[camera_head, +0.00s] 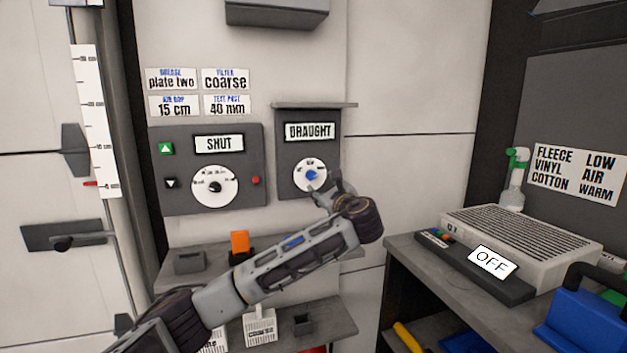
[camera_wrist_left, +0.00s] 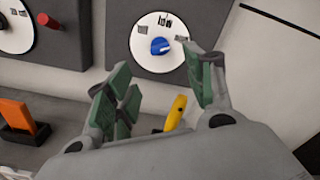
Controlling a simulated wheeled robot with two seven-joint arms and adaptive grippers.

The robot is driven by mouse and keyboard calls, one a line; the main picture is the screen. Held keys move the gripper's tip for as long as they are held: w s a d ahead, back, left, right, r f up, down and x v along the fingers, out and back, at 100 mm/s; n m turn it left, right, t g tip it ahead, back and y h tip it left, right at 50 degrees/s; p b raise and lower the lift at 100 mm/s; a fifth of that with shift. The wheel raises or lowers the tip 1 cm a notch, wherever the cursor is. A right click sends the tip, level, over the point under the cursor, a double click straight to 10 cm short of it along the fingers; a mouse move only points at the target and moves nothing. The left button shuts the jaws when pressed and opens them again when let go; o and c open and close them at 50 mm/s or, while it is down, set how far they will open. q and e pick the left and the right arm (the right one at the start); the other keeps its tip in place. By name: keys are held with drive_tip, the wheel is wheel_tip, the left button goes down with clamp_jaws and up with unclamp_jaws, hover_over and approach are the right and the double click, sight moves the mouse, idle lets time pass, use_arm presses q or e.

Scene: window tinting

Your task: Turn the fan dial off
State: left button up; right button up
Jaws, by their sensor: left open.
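The fan dial is a white disc with a blue knob (camera_head: 311,175) on a dark panel under the sign DRAUGHT (camera_head: 309,131). In the left wrist view the blue knob (camera_wrist_left: 160,46) sits on the disc, and a mark reading "low" shows at its top. My left gripper (camera_head: 338,190) is just below and right of the dial. In the left wrist view my left gripper (camera_wrist_left: 160,88) is open, its green-padded fingers apart, with the knob beyond the gap. The knob appears clear of the fingers. My right gripper is not in view.
Left of the dial is a panel with a black knob (camera_head: 215,186) and a red button (camera_head: 256,180). A small ledge (camera_head: 315,105) juts out above the DRAUGHT panel. A shelf (camera_head: 190,250) with an orange block (camera_head: 240,242) lies below. A vented unit (camera_head: 525,245) with an OFF display stands right.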

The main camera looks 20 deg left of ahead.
sight(313, 177)
use_arm(q)
drive_tip(key=b+x, duration=0.1)
drive_tip(key=x, duration=0.5)
drive_tip(key=shift+x, duration=0.8)
drive_tip(key=shift+b+x, duration=0.35)
drive_tip(key=shift+x, duration=1.5)
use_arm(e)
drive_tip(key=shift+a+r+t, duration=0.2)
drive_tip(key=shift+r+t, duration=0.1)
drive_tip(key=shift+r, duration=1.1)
use_arm(q)
drive_tip(key=c, duration=1)
